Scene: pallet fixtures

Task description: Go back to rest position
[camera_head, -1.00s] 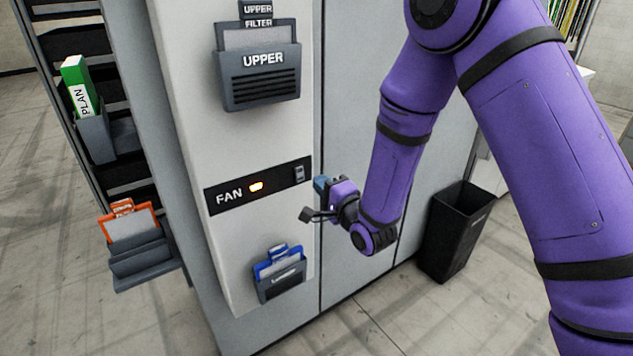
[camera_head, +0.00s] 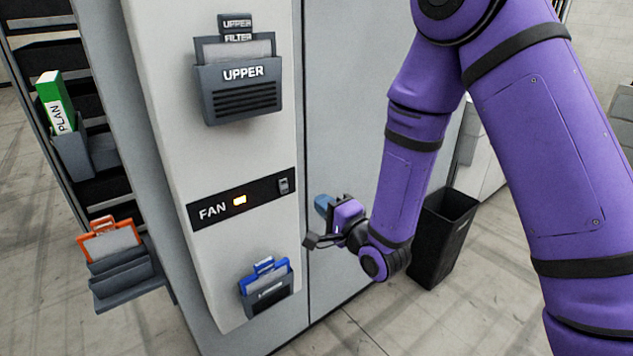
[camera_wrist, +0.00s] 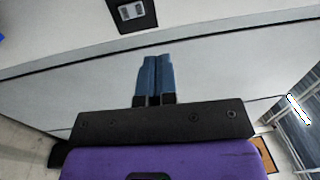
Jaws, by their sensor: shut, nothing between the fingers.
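My gripper (camera_head: 322,204) is at the end of my purple arm, in front of the grey cabinet face, right of the fan panel and apart from it. In the wrist view its two blue fingers (camera_wrist: 154,78) lie side by side, shut, with nothing between them. The switch also shows at the top of the wrist view (camera_wrist: 131,11), beyond the fingertips.
The UPPER holder (camera_head: 240,88) and a lower holder with a blue-framed filter (camera_head: 266,288) are on the panel. At left are a green PLAN binder (camera_head: 55,100) and an orange-framed filter (camera_head: 108,240) in a grey holder. A black bin (camera_head: 442,240) stands behind my arm.

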